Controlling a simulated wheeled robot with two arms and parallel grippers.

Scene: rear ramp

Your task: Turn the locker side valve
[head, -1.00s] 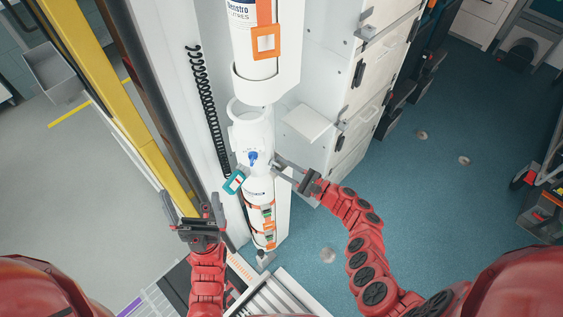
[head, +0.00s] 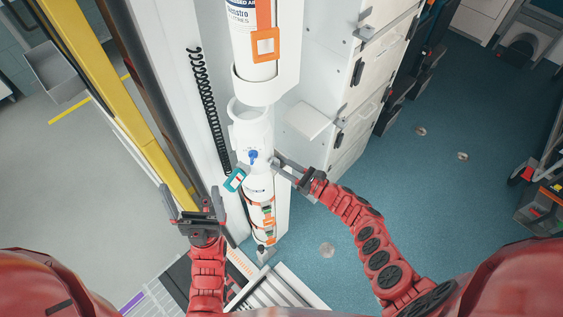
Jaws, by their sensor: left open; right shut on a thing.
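A white cylinder (head: 257,180) stands upright in a white locker frame, with a blue valve knob (head: 253,155) on its front. A teal clip-like handle (head: 234,179) sticks out to its left. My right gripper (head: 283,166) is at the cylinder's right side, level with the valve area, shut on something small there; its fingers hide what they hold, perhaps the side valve. My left gripper (head: 196,203) is open and empty, pointing up, to the left of and lower than the cylinder, apart from it.
A second white cylinder (head: 241,48) with an orange square tag hangs above. A black coiled cord (head: 207,105) runs down the left panel. White drawers (head: 345,90) and a small ledge (head: 308,119) stand at right. Blue floor (head: 440,190) is open to the right.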

